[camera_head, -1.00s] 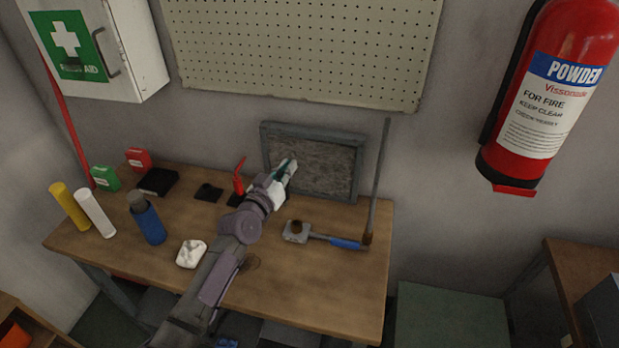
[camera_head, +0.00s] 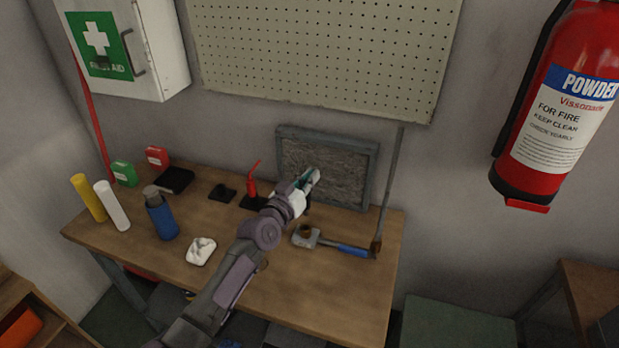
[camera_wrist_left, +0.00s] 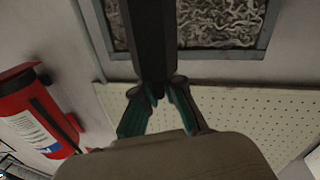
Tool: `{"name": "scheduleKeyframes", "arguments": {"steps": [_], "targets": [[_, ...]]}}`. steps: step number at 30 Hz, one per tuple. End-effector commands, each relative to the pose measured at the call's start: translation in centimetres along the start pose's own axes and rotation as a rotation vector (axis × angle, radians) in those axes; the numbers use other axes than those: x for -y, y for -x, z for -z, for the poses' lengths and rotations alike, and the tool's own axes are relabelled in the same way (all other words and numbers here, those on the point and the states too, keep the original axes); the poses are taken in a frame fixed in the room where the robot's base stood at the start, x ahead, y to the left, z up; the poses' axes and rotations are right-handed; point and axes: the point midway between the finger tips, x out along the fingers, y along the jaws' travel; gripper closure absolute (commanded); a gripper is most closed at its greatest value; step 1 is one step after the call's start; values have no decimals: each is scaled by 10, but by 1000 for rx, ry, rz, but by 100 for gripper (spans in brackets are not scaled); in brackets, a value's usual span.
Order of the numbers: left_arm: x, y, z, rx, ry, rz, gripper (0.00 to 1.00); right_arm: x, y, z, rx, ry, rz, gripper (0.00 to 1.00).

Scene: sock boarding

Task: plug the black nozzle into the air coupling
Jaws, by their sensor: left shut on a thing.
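My left gripper (camera_head: 312,178) is in front of the grey-framed panel at the back of the bench. In the left wrist view its teal fingers (camera_wrist_left: 158,98) are closed on the black nozzle (camera_wrist_left: 152,40), a dark faceted shaft running up out of the picture. In the head view the nozzle is mostly hidden, with only a dark bit below the fingers. My right gripper is out of view.
The framed panel (camera_head: 371,178) is close behind.

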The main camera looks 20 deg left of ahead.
Motion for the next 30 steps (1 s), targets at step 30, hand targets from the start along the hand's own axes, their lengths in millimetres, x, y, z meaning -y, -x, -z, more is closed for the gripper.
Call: {"name": "scheduleKeyframes", "arguments": {"steps": [30], "targets": [[12, 0, -62, -1, -1, 0, 100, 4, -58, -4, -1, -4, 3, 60]]}}
